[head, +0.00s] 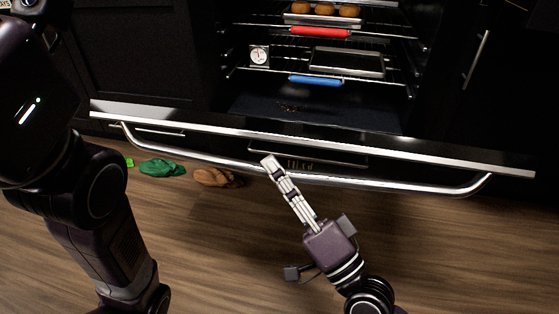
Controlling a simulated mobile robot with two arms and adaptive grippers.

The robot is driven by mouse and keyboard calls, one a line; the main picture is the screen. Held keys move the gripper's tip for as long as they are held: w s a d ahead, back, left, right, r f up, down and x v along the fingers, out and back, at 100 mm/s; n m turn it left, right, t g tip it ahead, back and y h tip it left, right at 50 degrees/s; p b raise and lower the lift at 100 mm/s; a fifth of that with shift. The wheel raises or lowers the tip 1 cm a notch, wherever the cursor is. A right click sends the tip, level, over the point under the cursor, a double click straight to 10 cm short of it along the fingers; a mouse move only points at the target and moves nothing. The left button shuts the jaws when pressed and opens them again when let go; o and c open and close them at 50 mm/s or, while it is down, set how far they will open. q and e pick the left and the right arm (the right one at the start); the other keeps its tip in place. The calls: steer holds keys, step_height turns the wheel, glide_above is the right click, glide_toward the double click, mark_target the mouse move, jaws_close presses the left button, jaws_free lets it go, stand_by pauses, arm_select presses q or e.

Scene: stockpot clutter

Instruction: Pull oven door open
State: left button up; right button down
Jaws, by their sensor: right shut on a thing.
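The oven door (420,157) is swung down, and its bright top edge crosses the view from left to right. The oven interior shows behind it. The long silver oven door handle (400,186) runs along the door's near side. My right gripper (270,166) reaches up from below and is shut on the handle, left of its middle. The fingers cover a short piece of the bar. My left arm fills the left side of the view; I cannot make out its gripper.
Inside the oven are racks with a tray of browned food (325,10), a red strip (320,32), a dial thermometer (259,56), a metal pan (346,62) and a blue strip (315,81). Green (162,168) and brown (214,177) cloth-like items lie on the wooden floor (440,260).

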steer(key=shift+s+a+f+b, duration=0.1)
steer(key=shift+s+f+b, duration=0.15)
steer(key=shift+f, duration=0.35)
steer(key=shift+s+a+f+b, duration=0.1)
steer(key=shift+s+f+b, duration=0.2)
steer(key=shift+f, duration=0.25)
steer(key=shift+s+a+f+b, duration=0.1)
steer(key=shift+s+f+b, duration=0.15)
steer(key=shift+f, duration=0.35)
steer(key=c, duration=1.8)
jaws_free()
steer(key=shift+w+d, duration=0.1)
steer(key=shift+c, duration=0.2)
steer(key=v, duration=1.2)
